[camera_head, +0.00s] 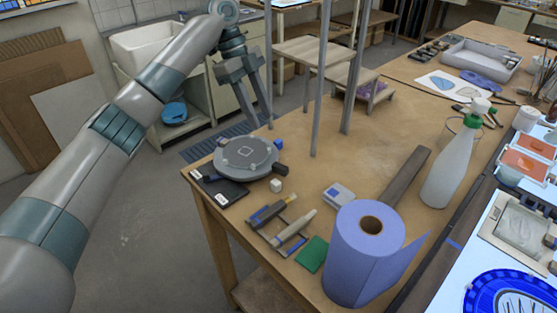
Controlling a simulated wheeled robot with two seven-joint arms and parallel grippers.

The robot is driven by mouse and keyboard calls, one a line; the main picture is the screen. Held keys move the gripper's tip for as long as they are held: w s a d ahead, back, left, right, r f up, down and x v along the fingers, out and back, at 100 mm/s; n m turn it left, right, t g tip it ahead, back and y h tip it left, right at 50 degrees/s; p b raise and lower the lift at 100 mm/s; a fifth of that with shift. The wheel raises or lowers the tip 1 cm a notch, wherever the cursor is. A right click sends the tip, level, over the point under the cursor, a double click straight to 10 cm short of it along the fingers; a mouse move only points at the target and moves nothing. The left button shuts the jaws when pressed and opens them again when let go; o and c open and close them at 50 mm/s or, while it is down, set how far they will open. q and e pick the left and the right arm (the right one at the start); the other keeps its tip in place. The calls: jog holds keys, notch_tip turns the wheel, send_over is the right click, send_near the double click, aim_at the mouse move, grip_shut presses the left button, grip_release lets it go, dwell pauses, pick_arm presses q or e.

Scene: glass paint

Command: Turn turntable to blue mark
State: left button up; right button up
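A round grey turntable (246,155) sits at the near left corner of the wooden table. Its top has a pale square outline in the middle and small pale knobs near its edge. A small blue mark (278,144) shows at its right rim, and a dark block (280,169) is at its lower right side. My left gripper (261,126) points down just behind the turntable, above its far edge in the picture. Its two fingers are apart with nothing between them. I cannot tell whether they touch the turntable. My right gripper is out of view.
A black scale-like pad (219,187) lies at the turntable's near left. Grey uprights (321,90) stand right of my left gripper. A spray bottle (450,165) stands farther right.

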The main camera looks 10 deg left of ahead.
aim_at(280, 166)
pick_arm(q)
jog(key=p+x, duration=0.4)
jog(key=x, duration=0.9)
jog(key=shift+s+f, duration=0.15)
jog(key=shift+f, duration=0.2)
jog(key=shift+p+x, duration=0.45)
jog(key=shift+x, duration=0.35)
grip_shut()
